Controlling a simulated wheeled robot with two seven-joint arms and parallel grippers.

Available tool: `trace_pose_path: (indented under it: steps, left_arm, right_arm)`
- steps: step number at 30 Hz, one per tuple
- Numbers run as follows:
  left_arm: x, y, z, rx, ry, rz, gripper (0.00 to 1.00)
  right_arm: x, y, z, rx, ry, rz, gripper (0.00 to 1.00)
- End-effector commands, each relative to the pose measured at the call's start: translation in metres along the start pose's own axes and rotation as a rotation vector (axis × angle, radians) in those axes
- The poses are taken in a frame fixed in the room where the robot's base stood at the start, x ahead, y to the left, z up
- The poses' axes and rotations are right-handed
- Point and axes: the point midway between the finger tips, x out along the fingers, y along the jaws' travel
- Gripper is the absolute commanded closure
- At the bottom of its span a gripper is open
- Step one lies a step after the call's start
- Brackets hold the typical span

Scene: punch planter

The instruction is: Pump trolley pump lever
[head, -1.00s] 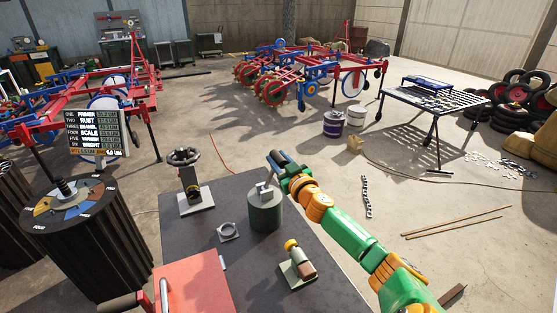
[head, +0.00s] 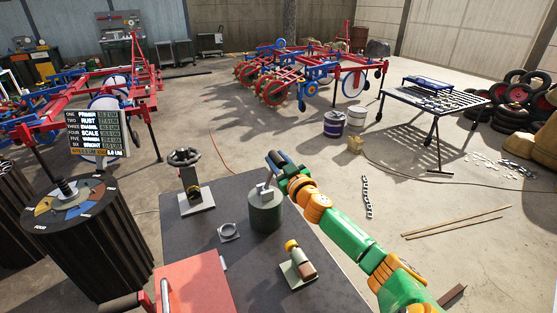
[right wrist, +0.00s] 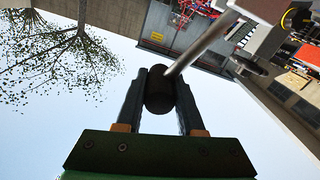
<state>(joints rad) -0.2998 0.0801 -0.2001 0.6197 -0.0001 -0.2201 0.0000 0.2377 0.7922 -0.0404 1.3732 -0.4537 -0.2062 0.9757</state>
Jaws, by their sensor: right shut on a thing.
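My right gripper (head: 279,164) is at the back right edge of the dark trolley top (head: 240,270), just above and behind a green canister (head: 265,213) with a grey metal fitting on top. In the right wrist view, the jaws (right wrist: 160,95) are shut around the dark cylindrical grip of the pump lever (right wrist: 158,88). A pale metal rod runs from the grip up to the right. My left gripper does not show.
A handwheel stand (head: 193,190), a small ring block (head: 229,232) and a brass-and-copper fitting (head: 297,260) stand on the trolley top. A red panel (head: 195,285) lies at the front. A ribbed drum (head: 85,245) stands left.

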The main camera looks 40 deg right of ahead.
Motion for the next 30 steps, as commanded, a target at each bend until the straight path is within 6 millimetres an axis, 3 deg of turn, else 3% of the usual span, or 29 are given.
trace_pose_path:
  steps: [12, 30]
  left_arm:
    - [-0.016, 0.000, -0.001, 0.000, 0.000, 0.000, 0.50]
    - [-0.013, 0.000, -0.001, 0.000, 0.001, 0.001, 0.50]
  right_arm:
    - [0.000, -0.031, -0.018, -0.324, -0.001, 0.001, 1.00]
    - [0.000, -0.077, -0.021, -0.752, 0.000, 0.002, 1.00]
